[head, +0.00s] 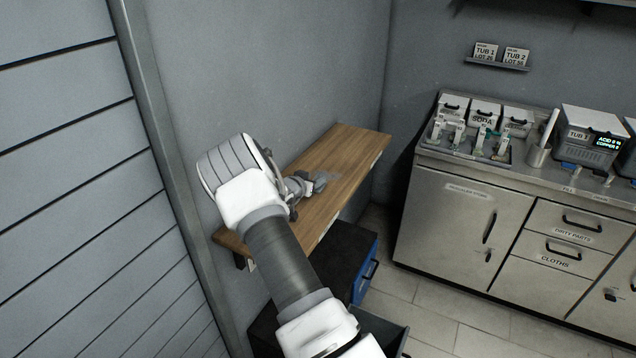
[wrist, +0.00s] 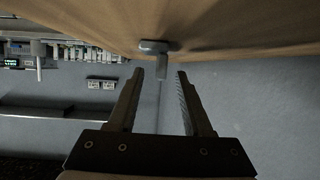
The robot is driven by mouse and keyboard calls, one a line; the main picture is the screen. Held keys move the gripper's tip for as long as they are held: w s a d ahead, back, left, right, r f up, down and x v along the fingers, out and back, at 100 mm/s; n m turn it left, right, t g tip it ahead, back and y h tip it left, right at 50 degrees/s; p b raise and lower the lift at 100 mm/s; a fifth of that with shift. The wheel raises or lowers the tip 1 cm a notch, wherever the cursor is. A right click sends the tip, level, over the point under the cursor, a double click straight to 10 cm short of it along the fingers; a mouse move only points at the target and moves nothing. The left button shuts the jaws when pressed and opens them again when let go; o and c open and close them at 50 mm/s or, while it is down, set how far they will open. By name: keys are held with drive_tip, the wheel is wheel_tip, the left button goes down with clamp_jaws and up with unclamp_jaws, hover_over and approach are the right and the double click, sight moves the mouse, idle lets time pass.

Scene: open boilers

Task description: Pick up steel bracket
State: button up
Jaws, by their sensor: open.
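A small grey metal piece, apparently the steel bracket (wrist: 155,48), stands on the wooden shelf (wrist: 230,30) in the wrist view, which is upside down. It has a wide flat part against the wood and a narrower part sticking out from it. My gripper (wrist: 160,74) is open and empty, with the bracket just ahead of its fingertips, roughly centred between them. In the head view my gripper (head: 305,186) is low over the wooden shelf (head: 345,158). A grey shape (head: 321,180) shows beside the fingers there; I cannot tell bracket from finger clearly.
The shelf runs along the grey wall (head: 260,60). A blue-fronted box (head: 366,270) sits beneath it. A steel counter (head: 480,210) on the right carries labelled tubs (head: 485,112) and a tub unit (head: 592,135). The shelf's far end looks clear.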

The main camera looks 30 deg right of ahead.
drive_tip(key=shift+w+d+f, duration=0.25)
drive_tip(key=shift+w+d, duration=0.05)
drive_tip(key=shift+d, duration=0.1)
clamp_jaws()
drive_tip(key=shift+r, duration=0.1)
